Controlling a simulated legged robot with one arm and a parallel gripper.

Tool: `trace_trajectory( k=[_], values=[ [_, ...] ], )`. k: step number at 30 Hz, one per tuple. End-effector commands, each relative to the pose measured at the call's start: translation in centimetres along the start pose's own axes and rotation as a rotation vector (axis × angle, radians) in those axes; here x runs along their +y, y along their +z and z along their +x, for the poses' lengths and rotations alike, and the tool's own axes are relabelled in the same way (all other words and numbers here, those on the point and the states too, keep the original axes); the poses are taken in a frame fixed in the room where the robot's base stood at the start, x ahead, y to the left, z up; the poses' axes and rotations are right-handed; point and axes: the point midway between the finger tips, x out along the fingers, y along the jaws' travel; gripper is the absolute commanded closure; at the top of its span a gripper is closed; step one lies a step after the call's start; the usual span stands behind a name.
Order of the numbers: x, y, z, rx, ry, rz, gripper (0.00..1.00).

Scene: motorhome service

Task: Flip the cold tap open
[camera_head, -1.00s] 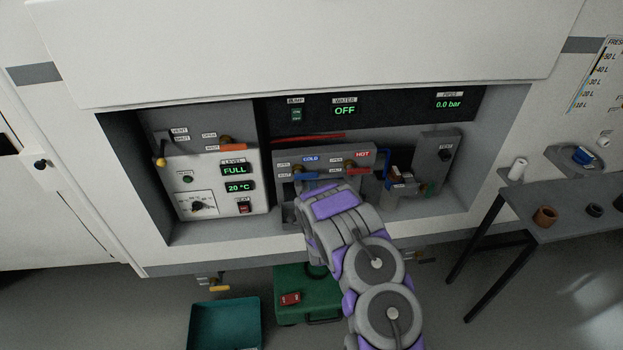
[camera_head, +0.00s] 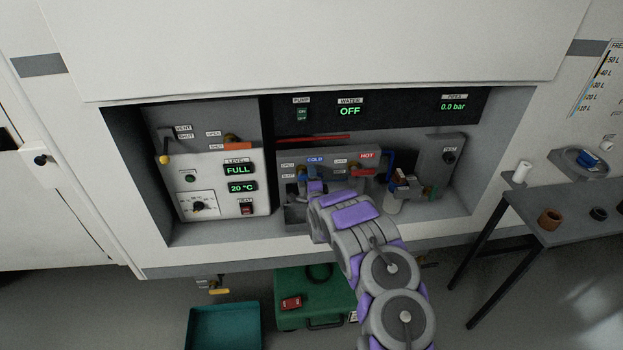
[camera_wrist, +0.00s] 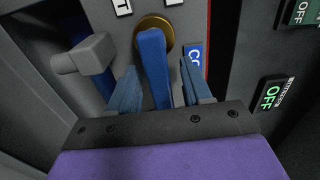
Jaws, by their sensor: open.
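The cold tap's blue lever (camera_wrist: 154,68) hangs from a round brass boss in the wrist view. My gripper (camera_wrist: 160,92) is open, with one finger on each side of the lever. A narrow gap shows on both sides, and I cannot tell whether either finger touches it. In the head view my gripper (camera_head: 307,181) is at the left end of the grey tap panel (camera_head: 325,156), below the COLD label. It hides most of the cold tap there. OPEN and SHUT labels sit left of the tap.
The hot tap's red lever (camera_head: 364,172) is close to the right of my wrist. A grey fitting (camera_wrist: 88,55) stands beside the left finger in the wrist view. The water display (camera_head: 349,111) reads OFF. The bay's side walls and lower ledge surround the panel.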

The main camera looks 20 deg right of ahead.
Motion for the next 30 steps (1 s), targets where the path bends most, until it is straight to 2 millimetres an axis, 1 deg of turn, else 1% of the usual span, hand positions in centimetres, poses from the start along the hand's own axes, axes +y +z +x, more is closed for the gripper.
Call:
trace_trajectory(
  k=[5, 18, 21, 30],
  values=[
    [0.11, -0.36, 0.06, 0.001, 0.001, 0.003, 0.51],
    [0.03, 0.48, -0.11, -0.002, 0.0, -0.004, 0.92],
    [0.1, 0.45, -0.09, -0.004, 0.001, -0.003, 1.0],
    [0.29, 0.45, -0.03, -0.006, 0.004, -0.002, 1.0]
  ],
)
